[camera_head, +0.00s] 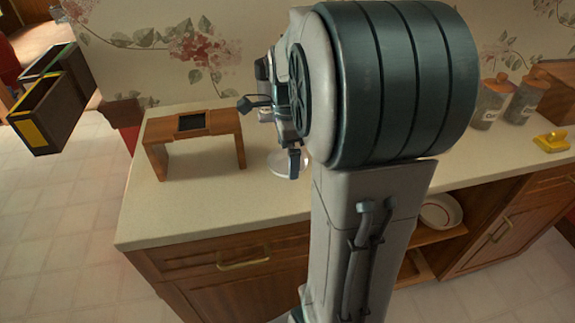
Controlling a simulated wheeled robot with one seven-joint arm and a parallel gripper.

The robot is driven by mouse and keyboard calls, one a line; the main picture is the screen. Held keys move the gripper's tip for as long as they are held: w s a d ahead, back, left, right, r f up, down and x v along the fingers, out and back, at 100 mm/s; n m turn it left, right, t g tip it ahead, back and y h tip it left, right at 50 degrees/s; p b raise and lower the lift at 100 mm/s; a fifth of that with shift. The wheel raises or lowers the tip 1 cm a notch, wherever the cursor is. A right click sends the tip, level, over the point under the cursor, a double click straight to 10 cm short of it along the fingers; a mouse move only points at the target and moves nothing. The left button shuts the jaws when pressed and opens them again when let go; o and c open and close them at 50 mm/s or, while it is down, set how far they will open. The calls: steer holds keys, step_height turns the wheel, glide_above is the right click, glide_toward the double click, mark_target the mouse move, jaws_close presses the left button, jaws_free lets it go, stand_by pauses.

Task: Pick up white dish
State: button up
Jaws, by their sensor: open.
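A round whitish dish (278,168) lies on the counter under my gripper, partly hidden by a finger and my arm. My gripper (268,133) is open above the counter's left part, with one finger towards the left and the other low in front of the dish. I see nothing between the fingers, and cannot tell whether the lower finger touches the dish. A white bowl-like dish (440,210) with a reddish rim sits in the open shelf below the counter, right of my arm.
A small wooden stand (193,135) with a dark inset stands left of my gripper on the counter (190,215). Grey canisters (490,102) and a yellow object (552,141) are at the right. The wallpapered wall (150,65) is behind. The counter's front left is clear.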

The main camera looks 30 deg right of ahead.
steer(key=shift+f, duration=0.85)
steer(key=c, duration=0.7)
steer(key=shift+r, duration=0.15)
